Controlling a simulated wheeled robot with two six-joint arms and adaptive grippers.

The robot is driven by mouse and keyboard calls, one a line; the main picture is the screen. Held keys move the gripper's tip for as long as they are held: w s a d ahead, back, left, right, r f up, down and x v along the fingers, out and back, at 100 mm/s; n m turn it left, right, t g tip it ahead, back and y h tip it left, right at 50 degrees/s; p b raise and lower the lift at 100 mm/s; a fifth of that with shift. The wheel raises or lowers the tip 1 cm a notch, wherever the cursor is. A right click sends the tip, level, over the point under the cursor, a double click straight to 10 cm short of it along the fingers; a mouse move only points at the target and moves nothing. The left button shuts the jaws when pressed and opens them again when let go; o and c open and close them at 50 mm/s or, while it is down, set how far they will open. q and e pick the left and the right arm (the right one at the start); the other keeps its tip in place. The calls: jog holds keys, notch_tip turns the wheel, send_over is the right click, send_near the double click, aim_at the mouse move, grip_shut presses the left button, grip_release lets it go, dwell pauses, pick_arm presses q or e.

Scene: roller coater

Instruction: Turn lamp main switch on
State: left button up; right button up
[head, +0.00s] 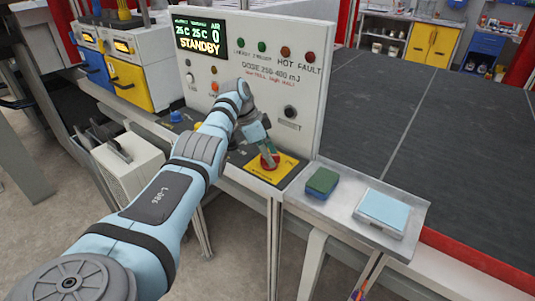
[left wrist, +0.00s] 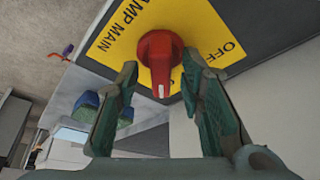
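The lamp main switch is a red rotary knob (left wrist: 158,62) on a yellow plate (left wrist: 112,42) lettered "AMP MAIN" and "OFF" in the left wrist view. A white mark shows on the knob's end nearest the camera, pointing away from the "OFF" lettering. In the head view the knob (head: 269,162) and yellow plate (head: 286,170) sit at the lower front of the control panel. My left gripper (head: 266,150) is open over the knob, its green fingers on either side with visible gaps. It partly hides the knob in the head view. My right gripper is in no view.
The white control panel (head: 310,90) rises behind the switch, with a display (head: 200,37) reading "STANDBY". A black knob (head: 290,112) is on the panel. A green-and-blue block (head: 321,182) and a light-blue pad (head: 382,210) lie on the shelf to the right.

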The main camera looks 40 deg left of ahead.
pick_arm(q)
jog(key=v, duration=1.2)
